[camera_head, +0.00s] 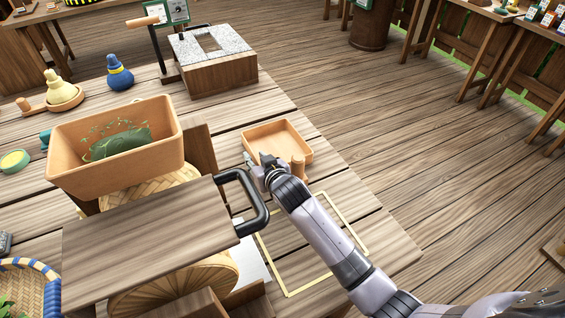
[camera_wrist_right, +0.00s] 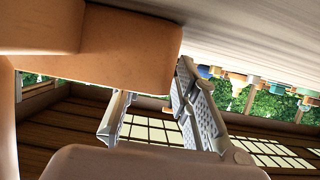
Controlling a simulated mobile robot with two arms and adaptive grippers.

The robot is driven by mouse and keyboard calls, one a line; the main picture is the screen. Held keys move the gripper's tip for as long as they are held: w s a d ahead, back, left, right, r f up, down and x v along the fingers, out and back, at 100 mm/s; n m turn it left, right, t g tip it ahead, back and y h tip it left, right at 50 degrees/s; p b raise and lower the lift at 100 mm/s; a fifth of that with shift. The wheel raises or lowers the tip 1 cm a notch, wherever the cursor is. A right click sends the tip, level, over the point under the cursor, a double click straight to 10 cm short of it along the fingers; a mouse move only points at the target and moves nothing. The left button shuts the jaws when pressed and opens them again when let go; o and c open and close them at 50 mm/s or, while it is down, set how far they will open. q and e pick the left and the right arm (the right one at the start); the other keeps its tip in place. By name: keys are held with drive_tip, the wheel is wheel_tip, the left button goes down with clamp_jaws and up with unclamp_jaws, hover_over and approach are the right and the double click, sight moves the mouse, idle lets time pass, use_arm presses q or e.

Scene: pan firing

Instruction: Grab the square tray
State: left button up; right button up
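In the right wrist view, orange-brown wood (camera_wrist_right: 130,50), which looks like the tray, fills the upper left. The two fingers of my right gripper (camera_wrist_right: 155,90) stand apart there, right by this wood. Whether they touch it is unclear. My left gripper is not in view.
A wooden board with a black handle (camera_head: 257,205) lies left of my right arm. A deep wooden box (camera_head: 80,170) with green contents stands behind it. A stone-topped block (camera_head: 225,75) stands farther back. A thin yellow frame (camera_head: 335,270) lies beneath my right forearm.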

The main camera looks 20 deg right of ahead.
drive_tip(key=shift+c, duration=0.3)
clamp_jaws()
drive_tip(key=shift+r, duration=0.1)
idle(0.4)
